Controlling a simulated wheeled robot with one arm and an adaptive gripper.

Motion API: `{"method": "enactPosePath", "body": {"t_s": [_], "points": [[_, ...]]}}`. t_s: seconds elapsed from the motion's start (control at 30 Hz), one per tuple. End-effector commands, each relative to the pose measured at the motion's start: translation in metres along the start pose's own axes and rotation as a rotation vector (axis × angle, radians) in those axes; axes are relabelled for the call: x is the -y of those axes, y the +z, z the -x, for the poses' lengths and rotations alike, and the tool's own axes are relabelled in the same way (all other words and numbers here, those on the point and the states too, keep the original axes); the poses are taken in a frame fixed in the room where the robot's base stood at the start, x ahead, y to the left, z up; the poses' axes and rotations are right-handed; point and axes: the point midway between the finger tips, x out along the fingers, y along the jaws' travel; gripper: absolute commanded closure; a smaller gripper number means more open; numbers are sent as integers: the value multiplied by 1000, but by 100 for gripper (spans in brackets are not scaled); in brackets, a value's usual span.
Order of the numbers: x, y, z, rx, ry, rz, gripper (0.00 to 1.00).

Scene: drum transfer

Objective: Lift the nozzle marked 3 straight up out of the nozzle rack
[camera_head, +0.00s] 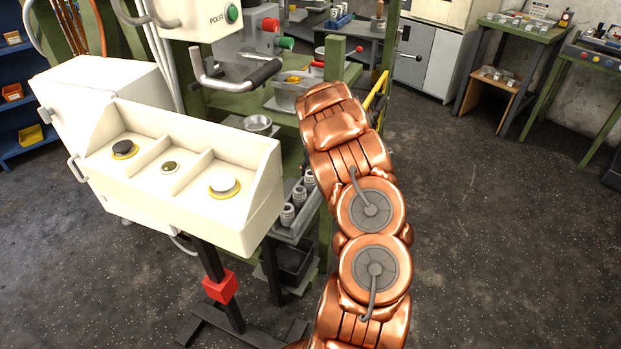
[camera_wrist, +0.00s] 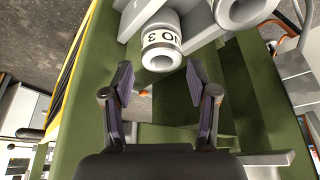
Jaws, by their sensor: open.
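My gripper (camera_wrist: 159,77) is open and empty, one finger on each side below the nozzle in the picture. The nozzle's near end lies just beyond the fingertips, and I see no contact. A second nozzle (camera_wrist: 240,10) is at the upper right. In the head view several nozzles (camera_head: 288,214) stand in the rack beside the green frame; I cannot read their marks, and my arm hides my gripper.
The cream control box (camera_head: 215,221) with buttons stands left of the rack. Green frame parts (camera_wrist: 80,120) lie close on both sides of my gripper.

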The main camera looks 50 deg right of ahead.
Motion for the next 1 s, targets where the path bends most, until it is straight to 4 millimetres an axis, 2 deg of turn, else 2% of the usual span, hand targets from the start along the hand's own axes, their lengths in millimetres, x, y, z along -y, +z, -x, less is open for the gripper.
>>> {"method": "enactPosePath", "body": {"t_s": [0.2,0.4,0.73,1.0], "points": [[1,2,-22,3,0,-1,41],[1,1,-33,0,1,0,41],[2,2,-36,0,1,-1,41],[2,2,-36,1,0,-1,69]]}}
